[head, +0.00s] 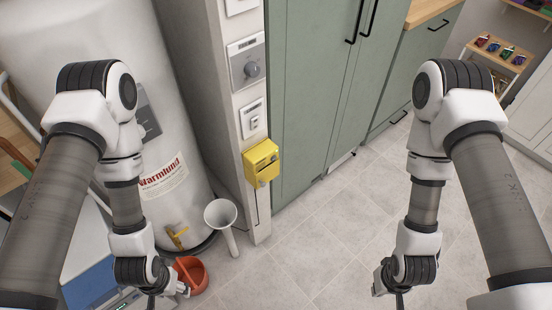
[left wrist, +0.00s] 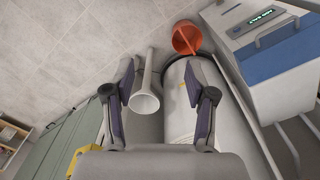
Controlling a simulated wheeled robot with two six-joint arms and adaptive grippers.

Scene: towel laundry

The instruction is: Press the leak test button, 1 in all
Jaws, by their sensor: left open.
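No button labelled leak test is readable in either view. A yellow box (head: 262,161) is fixed low on the narrow wall post, with a small grey round part at its lower front that I cannot identify. A yellow edge at the lower left of the left wrist view (left wrist: 74,160) may be the same box. My left gripper (left wrist: 160,72) is open and empty, pointing down towards the floor; in the head view it is low at the left, near the orange bucket. My right gripper (head: 384,287) is at the bottom right over the floor, mostly hidden by its wrist.
A white water heater (head: 170,85) stands left of the post. A white funnel (head: 221,214) and an orange bucket (head: 194,273) are at its foot. A dial plate (head: 248,62) and a switch (head: 252,118) sit above the yellow box. Green cabinets (head: 310,90) stand right; the tiled floor (head: 320,240) is clear.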

